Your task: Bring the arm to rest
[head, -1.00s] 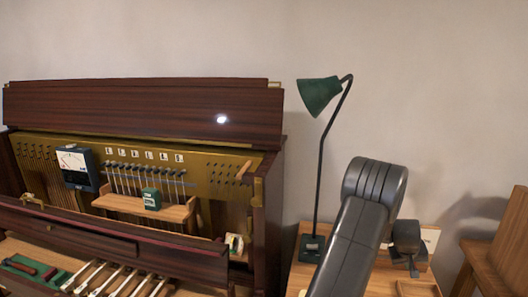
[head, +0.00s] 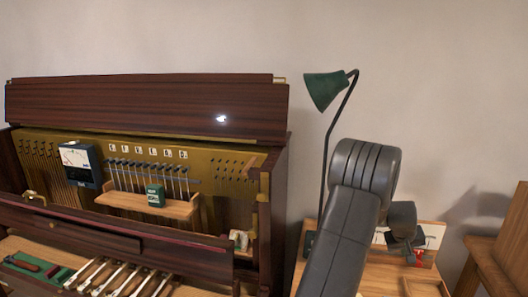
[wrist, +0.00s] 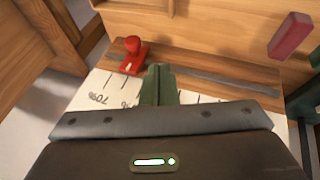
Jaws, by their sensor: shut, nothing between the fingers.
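My arm (head: 345,225) rises in front of the side table at the right of the head view, bent at the elbow. My gripper shows in the wrist view (wrist: 158,85) with its two green-grey fingers together and nothing between them. The fingers are over a white marked scale sheet (wrist: 95,95). A red knob-topped piece (wrist: 132,55) stands just beyond and left of the fingertips, apart from them. In the head view the fingertips are too small to make out clearly.
An open upright piano (head: 145,110) fills the left, with a meter (head: 80,165) and a small green box (head: 155,196) inside. A green lamp (head: 325,90) stands behind my arm. A red block (wrist: 290,35) is at the wrist view's upper right. A wooden piece of furniture (head: 500,235) stands far right.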

